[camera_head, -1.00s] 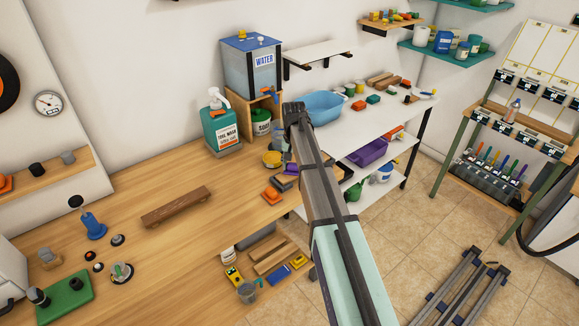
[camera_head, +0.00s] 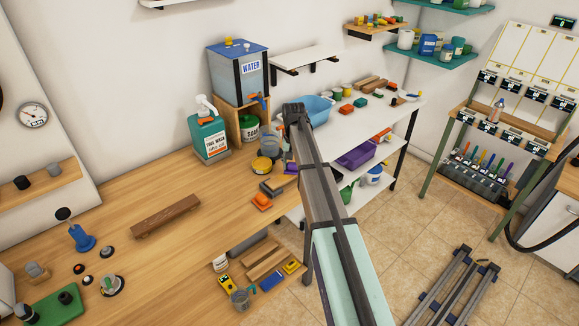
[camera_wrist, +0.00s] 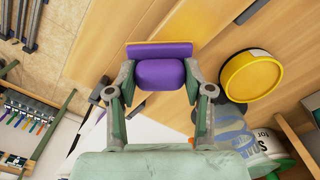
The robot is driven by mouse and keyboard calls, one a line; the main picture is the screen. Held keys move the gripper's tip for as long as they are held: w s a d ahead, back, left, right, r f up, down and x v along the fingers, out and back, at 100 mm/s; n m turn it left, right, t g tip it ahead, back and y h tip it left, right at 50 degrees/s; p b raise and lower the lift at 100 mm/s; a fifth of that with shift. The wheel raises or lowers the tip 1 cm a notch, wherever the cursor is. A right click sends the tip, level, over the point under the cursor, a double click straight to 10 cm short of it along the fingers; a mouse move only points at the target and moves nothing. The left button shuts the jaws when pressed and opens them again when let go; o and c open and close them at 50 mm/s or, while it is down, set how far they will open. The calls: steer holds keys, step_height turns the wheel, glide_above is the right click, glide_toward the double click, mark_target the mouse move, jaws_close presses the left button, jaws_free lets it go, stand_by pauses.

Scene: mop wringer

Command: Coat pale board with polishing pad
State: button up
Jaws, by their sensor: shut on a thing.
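My gripper (camera_wrist: 160,76) is shut on a purple polishing pad (camera_wrist: 161,73) in the wrist view, one finger at each side. The pad shows as a small purple patch (camera_head: 290,168) in the head view, above the right end of the wooden bench (camera_head: 205,178); my arm hides most of the gripper there. Pale wooden boards (camera_head: 266,263) lie on the low shelf under the bench, apart from the pad. I cannot tell which board is the task's. A dark brown plank (camera_head: 165,216) lies on the bench.
A yellow-lidded tin (camera_wrist: 251,76) is right of the pad in the wrist view. A tool wash bottle (camera_head: 209,134) and water tank (camera_head: 238,70) stand behind. A blue basin (camera_head: 318,110) is on the white shelf. The bench middle is mostly clear.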

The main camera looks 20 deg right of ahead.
mark_target(272, 184)
steer(key=shift+w+d+p, duration=0.1)
steer(key=shift+w+d, duration=0.65)
steer(key=shift+d, duration=0.9)
steer(key=shift+w+d+p, duration=0.1)
steer(key=shift+w+d, duration=0.65)
steer(key=shift+d, duration=0.85)
steer(key=shift+w+d+p, duration=0.1)
steer(key=shift+w+d, duration=0.65)
steer(key=shift+d, duration=0.9)
steer(key=shift+s+a+p, duration=0.2)
steer(key=shift+s+a, duration=1.3)
steer(key=shift+a, duration=1.75)
steer(key=shift+s+a+p, duration=0.15)
steer(key=shift+s+a, duration=1.35)
steer(key=shift+a, duration=1.7)
steer(key=shift+s+a+p, duration=0.2)
steer(key=shift+s+a, duration=1.3)
steer(key=shift+a, duration=1.75)
step_height(272, 184, up, 7)
steer(key=p, duration=0.3)
steer(key=shift+p, duration=0.4)
